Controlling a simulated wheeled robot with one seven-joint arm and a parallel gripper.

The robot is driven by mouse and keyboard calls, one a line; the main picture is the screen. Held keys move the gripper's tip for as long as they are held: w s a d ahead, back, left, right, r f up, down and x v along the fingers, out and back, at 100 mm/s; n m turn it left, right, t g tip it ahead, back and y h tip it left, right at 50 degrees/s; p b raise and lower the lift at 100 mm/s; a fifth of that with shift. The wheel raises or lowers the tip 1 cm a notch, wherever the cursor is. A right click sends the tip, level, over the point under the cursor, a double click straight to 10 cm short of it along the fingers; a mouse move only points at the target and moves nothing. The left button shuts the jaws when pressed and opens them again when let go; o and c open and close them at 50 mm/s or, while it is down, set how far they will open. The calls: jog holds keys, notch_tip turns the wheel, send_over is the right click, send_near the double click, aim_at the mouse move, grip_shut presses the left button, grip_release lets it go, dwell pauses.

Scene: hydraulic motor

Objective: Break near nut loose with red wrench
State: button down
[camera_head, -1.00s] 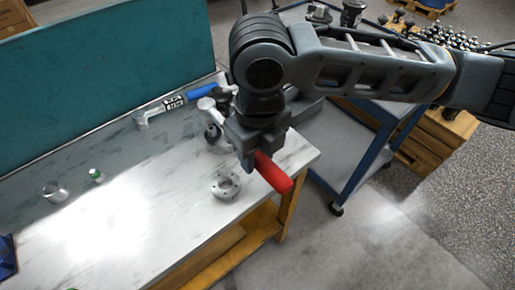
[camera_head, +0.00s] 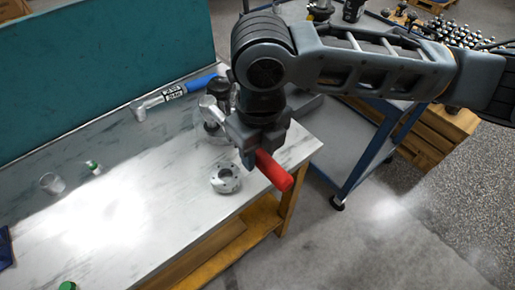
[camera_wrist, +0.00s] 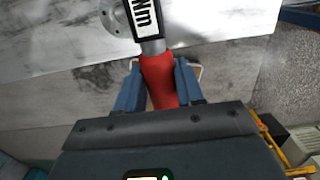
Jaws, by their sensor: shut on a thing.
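My gripper (camera_head: 256,150) is shut on the handle of the red wrench (camera_head: 274,170), above the right end of the workbench. The red handle sticks out toward the lower right. In the wrist view the red wrench (camera_wrist: 158,78) lies between the blue fingers of my gripper (camera_wrist: 158,85), with its shaft and a label ending in "Nm" beyond. In the head view the wrench's silver head (camera_head: 209,106) is partly seen by the hydraulic motor (camera_head: 217,125), mostly hidden behind my gripper. I cannot tell whether it sits on a nut. The near nut cannot be made out.
A blue-handled wrench (camera_head: 172,95) lies at the back of the workbench (camera_head: 140,200). A round metal flange (camera_head: 225,178) lies in front of the motor. A metal cup (camera_head: 52,184) and green-capped bottle (camera_head: 93,167) stand left. A blue cart (camera_head: 350,160) stands right.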

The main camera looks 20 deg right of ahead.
jog(key=shift+s+f+b, duration=0.1)
jog(key=shift+f+b, duration=0.15)
jog(key=shift+b, duration=0.3)
dwell(0.4)
jog(key=shift+f+b, duration=0.35)
jog(key=shift+f, duration=0.35)
jog(key=shift+s+f+b, duration=0.15)
jog(key=shift+f+b, duration=0.2)
jog(key=shift+b, duration=0.1)
dwell(0.3)
jog(key=shift+d, duration=0.1)
jog(key=shift+w+d+f+n+b, duration=0.1)
jog(key=shift+w+d+n+b, duration=0.2)
jog(key=shift+d, duration=0.25)
jog(key=shift+w+d+r+n+b, duration=0.1)
jog(key=shift+w+d+n+b, duration=0.15)
jog(key=shift+d+n, duration=0.25)
jog(key=shift+w+d+f+n+b, duration=0.1)
jog(key=shift+w+d+n+b, duration=0.15)
jog(key=shift+d, duration=0.3)
jog(key=shift+d, duration=0.1)
jog(key=shift+w+d+n+b, duration=0.35)
jog(key=shift+w+d+n, duration=0.1)
jog(key=shift+d+n, duration=0.2)
jog(key=shift+w+d+n+b, duration=0.35)
jog(key=shift+w+d+n, duration=0.15)
jog(key=shift+d, duration=0.2)
